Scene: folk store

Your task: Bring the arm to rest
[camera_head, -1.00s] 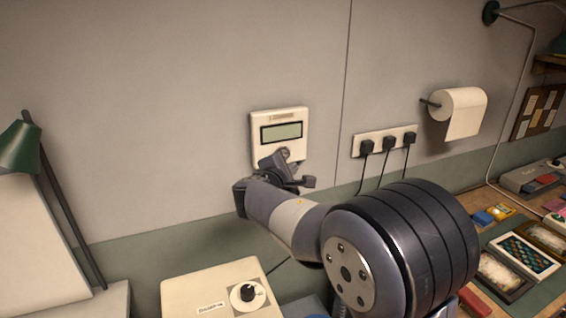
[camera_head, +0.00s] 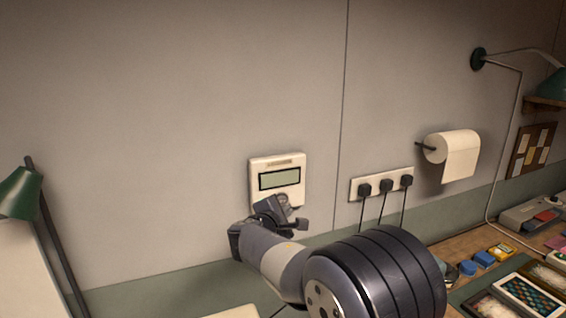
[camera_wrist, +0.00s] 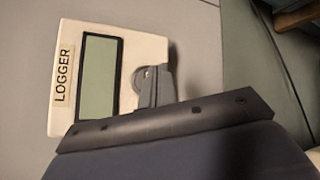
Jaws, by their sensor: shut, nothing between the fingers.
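My gripper (camera_head: 284,212) is raised in front of the wall, at the lower edge of a white wall box (camera_head: 279,180) with a grey display. It is shut with nothing held. In the wrist view my gripper (camera_wrist: 155,85) overlaps the right part of the box (camera_wrist: 60,105), which is labelled LOGGER. A round knob (camera_wrist: 141,80) on the box shows partly beside the fingers. I cannot tell whether the fingers touch the knob or the box. My arm reaches in from the lower right and hides part of the bench.
A socket strip (camera_head: 382,185) with plugs and hanging cords is right of the box. A paper roll (camera_head: 459,155) hangs farther right. A green lamp (camera_head: 20,192) stands at left. The bench at lower right holds trays and small blocks. The wall above is clear.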

